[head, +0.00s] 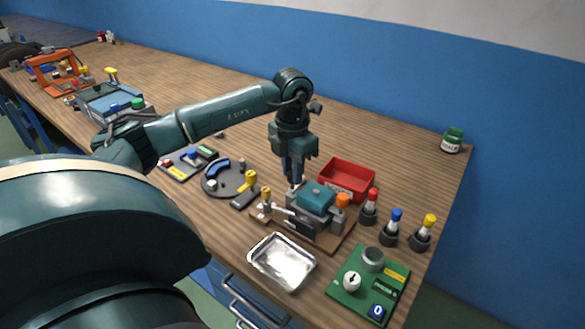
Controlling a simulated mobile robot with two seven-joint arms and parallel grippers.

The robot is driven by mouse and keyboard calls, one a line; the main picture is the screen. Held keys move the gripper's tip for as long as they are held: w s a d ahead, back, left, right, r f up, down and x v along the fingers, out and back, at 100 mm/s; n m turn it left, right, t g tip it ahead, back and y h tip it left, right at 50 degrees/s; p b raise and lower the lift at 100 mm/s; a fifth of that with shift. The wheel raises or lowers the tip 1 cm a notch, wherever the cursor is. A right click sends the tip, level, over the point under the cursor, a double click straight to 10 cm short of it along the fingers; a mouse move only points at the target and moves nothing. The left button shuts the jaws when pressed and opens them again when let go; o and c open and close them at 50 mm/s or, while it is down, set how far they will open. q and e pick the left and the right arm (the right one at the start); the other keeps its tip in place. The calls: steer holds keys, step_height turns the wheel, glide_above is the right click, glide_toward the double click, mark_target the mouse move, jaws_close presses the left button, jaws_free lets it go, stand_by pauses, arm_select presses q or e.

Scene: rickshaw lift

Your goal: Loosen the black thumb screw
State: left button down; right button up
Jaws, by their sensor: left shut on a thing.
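A fixture with a teal block (317,195), grey clamp parts and an orange knob (343,199) stands on a brown base board (330,240) at the table's front right. My left gripper (293,186) reaches down from above, upright, to the back left corner of the fixture beside the teal block. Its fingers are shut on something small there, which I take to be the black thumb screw. The fingers hide most of it, and its thread cannot be seen. My right gripper is out of view.
A red bin (347,178) stands close behind the fixture. A silver tray (281,261) and a green board (368,285) lie in front. Several coloured-top holders stand to the right. A round grey plate (226,181) lies left.

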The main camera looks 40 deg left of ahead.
arm_select(q)
steer(key=c, duration=1.2)
jaws_free()
step_height(320, 180, up, 13)
steer(key=shift+r, duration=0.1)
